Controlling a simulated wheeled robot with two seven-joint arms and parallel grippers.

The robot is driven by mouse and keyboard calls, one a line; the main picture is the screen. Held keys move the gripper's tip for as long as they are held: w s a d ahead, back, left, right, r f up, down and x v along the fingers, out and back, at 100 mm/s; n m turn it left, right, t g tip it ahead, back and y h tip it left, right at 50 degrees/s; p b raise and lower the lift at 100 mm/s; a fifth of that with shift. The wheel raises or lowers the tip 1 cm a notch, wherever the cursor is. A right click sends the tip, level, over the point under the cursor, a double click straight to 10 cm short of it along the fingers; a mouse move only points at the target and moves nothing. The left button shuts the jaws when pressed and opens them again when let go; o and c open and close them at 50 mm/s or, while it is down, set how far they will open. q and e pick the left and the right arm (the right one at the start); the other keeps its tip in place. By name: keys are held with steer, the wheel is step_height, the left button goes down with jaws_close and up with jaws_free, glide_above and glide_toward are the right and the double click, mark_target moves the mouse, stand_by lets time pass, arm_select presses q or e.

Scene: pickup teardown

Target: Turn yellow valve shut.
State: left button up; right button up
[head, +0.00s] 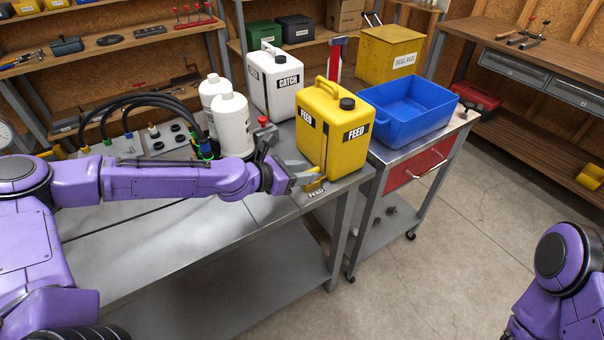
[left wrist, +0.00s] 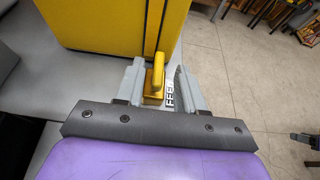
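The yellow valve (left wrist: 156,76) sits at the lower front of the yellow FEED can (head: 336,130), beside a small FEED label (left wrist: 171,96). Its handle shows as a short yellow bar in the left wrist view. In the head view only a little of the valve (head: 315,187) shows past my gripper. My left gripper (head: 305,180) is at the valve, and in the left wrist view its two fingers (left wrist: 160,84) stand apart on either side of it. A gap shows on the right side; contact on the left is unclear.
The white CATCH can (head: 275,85) and white bottles (head: 233,125) stand behind my left forearm on the metal bench (head: 170,240). A blue bin (head: 408,110) sits on the cart to the right. Hoses (head: 140,101) lie at the back left. The bench front is clear.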

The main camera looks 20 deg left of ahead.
arm_select(q)
steer(key=shift+w, duration=0.1)
jaws_close()
steer(key=shift+a, duration=0.1)
steer(key=m+g+h, duration=0.1)
steer(key=m+g, duration=0.1)
steer(key=m+h, duration=0.1)
steer(key=shift+w+a+r+g+h+p, duration=0.1)
steer(key=shift+w+a+g+h+p, duration=0.2)
steer(key=shift+g+p, duration=0.1)
steer(key=shift+w+m+g+h+p, duration=0.2)
steer(key=shift+m+g+h, duration=0.2)
steer(key=shift+m+g, duration=0.3)
steer(key=shift+w+m+g+h+p, duration=0.15)
steer(key=shift+m+g+h, duration=0.25)
steer(key=shift+m+g, duration=0.25)
steer(key=shift+s, duration=0.1)
jaws_free()
